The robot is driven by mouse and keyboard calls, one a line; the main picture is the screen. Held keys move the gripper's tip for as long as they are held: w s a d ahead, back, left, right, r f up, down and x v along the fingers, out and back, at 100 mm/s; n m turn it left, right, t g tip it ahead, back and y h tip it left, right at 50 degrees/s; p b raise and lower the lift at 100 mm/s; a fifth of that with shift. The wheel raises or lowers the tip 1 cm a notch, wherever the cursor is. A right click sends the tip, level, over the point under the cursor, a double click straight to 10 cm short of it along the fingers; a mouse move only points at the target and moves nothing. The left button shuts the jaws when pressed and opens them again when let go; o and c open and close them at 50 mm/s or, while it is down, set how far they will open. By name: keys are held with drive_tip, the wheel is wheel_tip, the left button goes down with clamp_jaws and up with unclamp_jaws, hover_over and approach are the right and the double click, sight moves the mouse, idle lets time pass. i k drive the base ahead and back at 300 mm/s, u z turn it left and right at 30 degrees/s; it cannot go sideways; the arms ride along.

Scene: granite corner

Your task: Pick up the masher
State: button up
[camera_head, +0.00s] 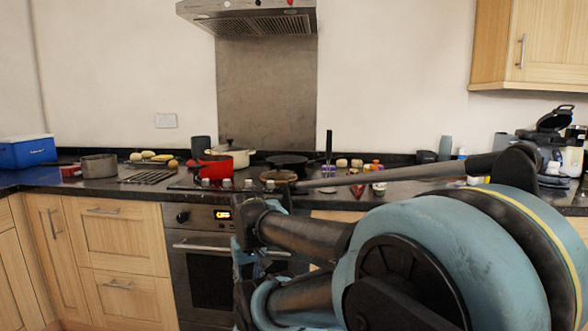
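A utensil with an upright black handle (329,142) stands on the dark counter, right of the black pan. Its lower part looks purplish and is too small to make out. It may be the masher, but I cannot tell for sure. My arm fills the right and lower middle foreground, with a large blue joint and dark links reaching left in front of the oven and counter edge. I cannot make out my gripper or its fingers. My arm hides part of the counter.
The hob holds a red pan (215,166), a cream-and-red pot (230,154) and a black pan (287,161). Left are a grey pot (99,166), a rack (147,176) and a blue cooler (26,150). Small foods and jars crowd the counter right of the hob. An extractor hood (247,15) hangs above.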

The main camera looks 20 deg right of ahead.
sight(329, 135)
drive_tip(key=z, duration=2.35)
drive_tip(key=k, duration=2.05)
drive_tip(key=u, duration=0.75)
drive_tip(key=i, duration=1)
